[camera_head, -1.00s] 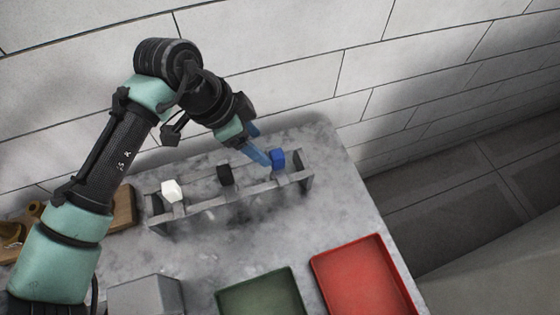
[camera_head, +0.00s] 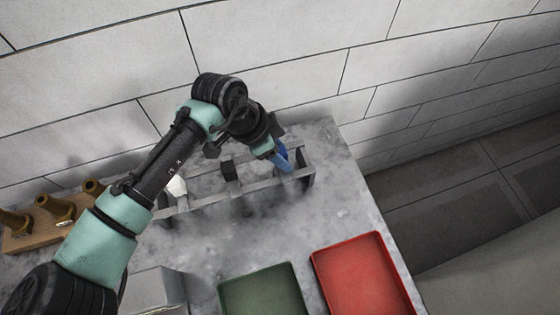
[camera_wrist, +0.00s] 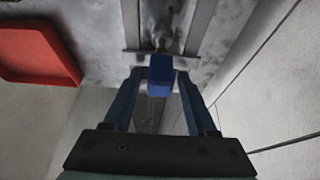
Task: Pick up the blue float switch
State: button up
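The blue float switch (camera_wrist: 161,76) stands in the grey rack (camera_head: 234,188), at its right end in the head view. In the wrist view it lies between the tips of my gripper's two blue fingers (camera_wrist: 160,73), with a visible gap on each side. My gripper (camera_head: 281,160) is open. In the head view its fingers overlap the switch and hide much of it. Whether the fingertips reach fully around the switch is hard to tell.
A black switch (camera_head: 230,171) and a white switch (camera_head: 177,187) stand farther left in the rack. A green tray (camera_head: 262,292) and a red tray (camera_head: 362,275) lie in front. A wooden block with brass fittings (camera_head: 50,215) is at left. A wall runs close behind.

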grip_shut()
dwell(1.2)
